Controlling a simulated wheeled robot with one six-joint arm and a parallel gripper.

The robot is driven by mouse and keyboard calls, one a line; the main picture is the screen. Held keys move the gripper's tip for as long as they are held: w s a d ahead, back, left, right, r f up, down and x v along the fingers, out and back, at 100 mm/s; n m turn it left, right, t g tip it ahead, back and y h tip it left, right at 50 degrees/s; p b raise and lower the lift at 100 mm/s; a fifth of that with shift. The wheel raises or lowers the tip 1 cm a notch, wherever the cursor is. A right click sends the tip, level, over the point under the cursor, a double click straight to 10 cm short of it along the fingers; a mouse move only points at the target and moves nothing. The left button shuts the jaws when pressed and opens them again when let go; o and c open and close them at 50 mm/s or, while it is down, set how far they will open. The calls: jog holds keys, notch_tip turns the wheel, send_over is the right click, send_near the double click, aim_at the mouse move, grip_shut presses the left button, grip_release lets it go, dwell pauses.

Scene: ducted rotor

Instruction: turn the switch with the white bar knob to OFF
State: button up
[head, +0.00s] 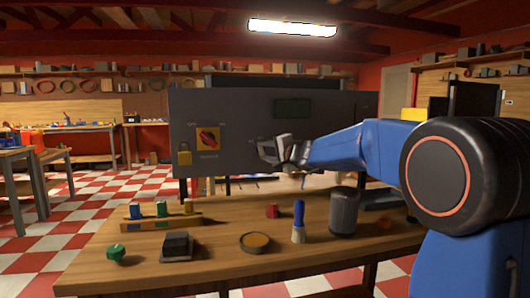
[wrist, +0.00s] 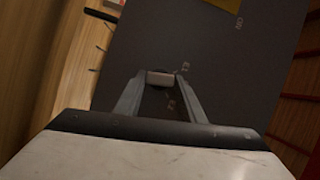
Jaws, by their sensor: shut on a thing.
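The grey panel (head: 235,105) stands upright behind the workbench and fills much of the wrist view (wrist: 225,75). My gripper (head: 272,152) is at the panel's front, right of the yellow plate with a red rotary switch (head: 207,138). In the wrist view my gripper (wrist: 160,84) is shut on the white bar knob (wrist: 161,78), which shows as a pale block between the fingertips. In the head view the gripper hides the knob. Small markings sit beside it, too blurred to read surely, so I cannot tell its setting. An "ON" mark shows higher on the panel.
A yellow padlock (head: 184,156) is on the panel's left.

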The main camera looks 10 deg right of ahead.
jog(key=shift+f+m+y, duration=0.15)
jog(key=shift+m+y, duration=0.15)
jog(key=shift+m, duration=0.6)
jog(key=shift+t, duration=0.3)
jog(key=o, duration=1)
jog(key=shift+o, duration=0.2)
jog(key=v, duration=1.7)
jog(key=shift+s, duration=0.25)
